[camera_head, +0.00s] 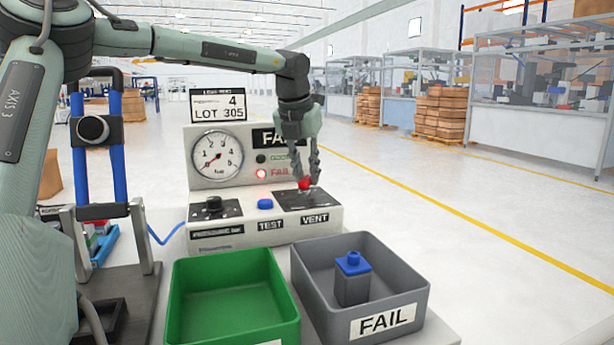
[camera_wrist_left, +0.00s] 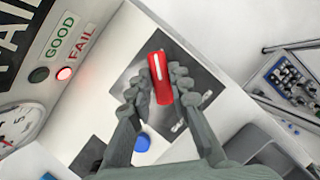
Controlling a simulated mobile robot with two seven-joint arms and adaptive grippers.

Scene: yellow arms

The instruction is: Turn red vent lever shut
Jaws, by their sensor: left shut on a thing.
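The red vent lever (camera_head: 305,184) sits on the black VENT plate (camera_head: 318,202) at the right end of the tester's sloped panel. In the left wrist view the red lever (camera_wrist_left: 160,78) has a white line on top and lies between my finger pads. My left gripper (camera_head: 304,178) comes down from above and is shut on the lever; it also shows in the left wrist view (camera_wrist_left: 160,90). The lever's base is partly hidden by the fingers. My right gripper is in neither view.
The tester (camera_head: 190,160) has a gauge (camera_head: 218,156), a lit red FAIL lamp (camera_head: 261,173), a black knob (camera_head: 213,203) and a blue TEST button (camera_head: 265,204). In front stand an empty green bin (camera_head: 232,290) and a grey FAIL bin (camera_head: 410,285) holding a blue-topped grey part (camera_head: 352,280).

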